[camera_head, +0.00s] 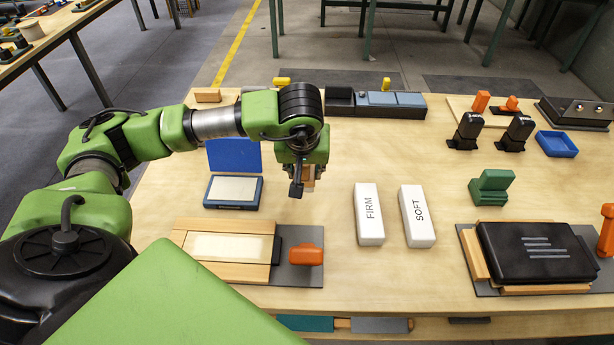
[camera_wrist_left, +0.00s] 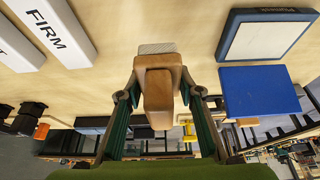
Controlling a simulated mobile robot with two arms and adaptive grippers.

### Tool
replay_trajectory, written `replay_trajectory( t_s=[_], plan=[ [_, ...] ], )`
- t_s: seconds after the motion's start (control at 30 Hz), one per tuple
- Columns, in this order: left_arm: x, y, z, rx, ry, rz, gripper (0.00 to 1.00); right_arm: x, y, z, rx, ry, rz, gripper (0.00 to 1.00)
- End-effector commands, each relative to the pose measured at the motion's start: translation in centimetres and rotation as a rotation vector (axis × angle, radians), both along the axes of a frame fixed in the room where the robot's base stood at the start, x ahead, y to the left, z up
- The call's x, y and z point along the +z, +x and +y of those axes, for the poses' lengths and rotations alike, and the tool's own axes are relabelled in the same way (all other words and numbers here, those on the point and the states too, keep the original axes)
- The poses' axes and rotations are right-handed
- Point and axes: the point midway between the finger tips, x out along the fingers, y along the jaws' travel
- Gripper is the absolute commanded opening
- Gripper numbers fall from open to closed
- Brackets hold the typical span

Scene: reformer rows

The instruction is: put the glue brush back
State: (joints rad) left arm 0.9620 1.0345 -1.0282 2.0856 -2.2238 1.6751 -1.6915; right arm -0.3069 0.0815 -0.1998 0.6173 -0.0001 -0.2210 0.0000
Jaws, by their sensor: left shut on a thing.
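My left gripper (camera_head: 303,184) hangs above the middle of the wooden table, right of the blue-framed pad. It is shut on the glue brush, whose small wooden part (camera_head: 310,173) shows partly hidden behind a finger. In the left wrist view the brush has a brown wooden block (camera_wrist_left: 159,88) between the finger pads and a pale tip (camera_wrist_left: 157,48) at its far end. The brush appears clear of the tabletop. My right gripper is in neither view.
White blocks marked FIRM (camera_head: 369,214) and SOFT (camera_head: 417,216) lie right of the gripper. A blue-framed pad (camera_head: 233,207) lies left. Behind stand an open black bin (camera_head: 339,98) and a grey-lidded box (camera_head: 390,112). A wooden frame (camera_head: 190,256) and orange handle (camera_head: 306,254) lie in front.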

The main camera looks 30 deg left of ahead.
Motion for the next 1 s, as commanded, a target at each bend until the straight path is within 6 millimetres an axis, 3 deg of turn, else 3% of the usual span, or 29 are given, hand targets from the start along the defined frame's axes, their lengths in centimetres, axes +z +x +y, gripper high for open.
replay_trajectory(
  t_s=[0.2,0.37,0.6,1.0],
  plan=[
    [-3.2,2.2,1.2,0.000,0.000,0.002,0.16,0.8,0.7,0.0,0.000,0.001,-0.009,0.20],
    [-4.2,2.9,1.6,0.000,-0.001,0.002,0.16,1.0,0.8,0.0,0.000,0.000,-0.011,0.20],
    [-7.1,3.1,1.7,-0.001,0.000,0.002,0.16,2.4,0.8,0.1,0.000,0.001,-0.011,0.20],
    [-7.9,3.1,1.7,0.000,0.000,-0.001,0.16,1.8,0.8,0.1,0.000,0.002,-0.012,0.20]
  ],
)
